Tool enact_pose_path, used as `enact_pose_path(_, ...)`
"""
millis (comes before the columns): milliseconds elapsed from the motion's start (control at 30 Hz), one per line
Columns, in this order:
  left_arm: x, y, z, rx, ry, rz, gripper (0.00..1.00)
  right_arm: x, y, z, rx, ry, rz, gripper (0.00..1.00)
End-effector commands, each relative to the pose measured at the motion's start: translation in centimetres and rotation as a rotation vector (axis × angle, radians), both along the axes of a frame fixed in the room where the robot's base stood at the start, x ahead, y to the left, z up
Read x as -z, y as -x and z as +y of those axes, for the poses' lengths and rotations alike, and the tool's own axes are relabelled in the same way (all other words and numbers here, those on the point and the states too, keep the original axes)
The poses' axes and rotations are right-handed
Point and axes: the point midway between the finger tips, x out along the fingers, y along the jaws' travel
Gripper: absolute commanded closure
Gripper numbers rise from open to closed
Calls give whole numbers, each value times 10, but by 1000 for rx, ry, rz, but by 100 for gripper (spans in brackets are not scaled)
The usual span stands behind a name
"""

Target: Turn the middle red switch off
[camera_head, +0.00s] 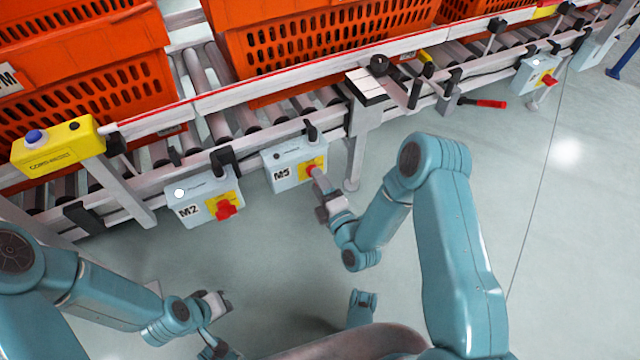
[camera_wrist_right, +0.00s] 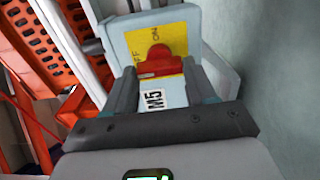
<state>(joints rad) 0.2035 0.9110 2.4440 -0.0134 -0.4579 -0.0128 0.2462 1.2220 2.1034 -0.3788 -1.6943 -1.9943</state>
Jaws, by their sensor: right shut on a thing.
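The middle red switch sits on the yellow plate of the grey box marked M5 (camera_head: 285,171) under the conveyor. In the right wrist view the red switch (camera_wrist_right: 158,62) stands between the ON and OFF lettering, its wide part lying across the plate. My right gripper (camera_head: 318,182) reaches the box from the lower right and is shut on this switch, a finger on each side.
A box marked M2 (camera_head: 190,211) with a red switch (camera_head: 226,209) is left of M5; another switch box (camera_head: 528,75) is at far right. Orange totes (camera_head: 75,100) stand on the roller conveyor. A yellow button box (camera_head: 58,146) is at left. The floor in front is clear.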

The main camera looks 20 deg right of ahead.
Motion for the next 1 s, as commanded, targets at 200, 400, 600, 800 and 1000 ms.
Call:
enact_pose_path(200, 0, 0, 0, 0, 0, -1, 100, -1, 0, 1, -4, 9, -3, 75)
enact_pose_path(400, 0, 0, 0, 0, 0, 0, 100, -1, 0, 1, -4, 9, -3, 75)
enact_pose_path(600, 0, 0, 0, 0, 0, 0, 100, 0, 0, 1, -3, 7, -2, 19)
enact_pose_path(800, 0, 0, 0, 0, 0, 0, 100, 0, 0, 0, -2, 7, -2, 19)
enact_pose_path(1000, 0, 0, 0, 0, 0, 0, 100, 0, -2, 0, -2, 7, -1, 19)
